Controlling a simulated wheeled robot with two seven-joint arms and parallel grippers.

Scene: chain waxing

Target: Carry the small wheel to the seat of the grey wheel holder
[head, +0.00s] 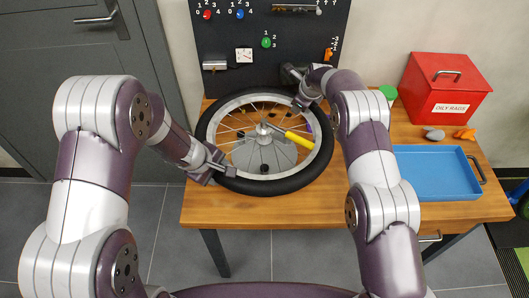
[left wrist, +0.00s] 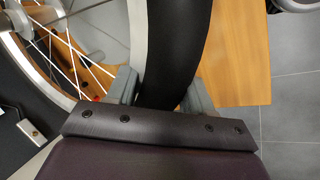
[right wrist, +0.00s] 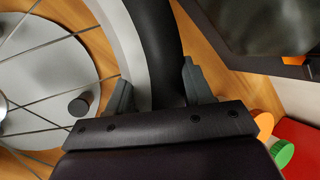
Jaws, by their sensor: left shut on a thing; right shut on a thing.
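The small wheel (head: 215,122), with a black tyre, silver rim and thin spokes, is held level over the wooden table. The grey wheel holder (head: 278,158), a round grey plate with black pegs, shows through the spokes. Its plate (right wrist: 40,80) and a peg (right wrist: 79,105) also show in the right wrist view. I cannot tell whether the wheel rests on it. My left gripper (head: 224,171) is shut across the tyre and rim at the wheel's near left, one finger on each side (left wrist: 163,92). My right gripper (head: 300,100) is shut on the far right part (right wrist: 160,92).
A yellow-handled tool (head: 298,138) shows within the wheel's outline. A dark tool board (head: 222,35) stands behind. To the right are a red box (head: 440,92), a green-lidded container (head: 388,92), small grey and orange pieces (head: 465,133) and a blue tray (head: 435,175). The table's front strip (head: 290,208) is clear.

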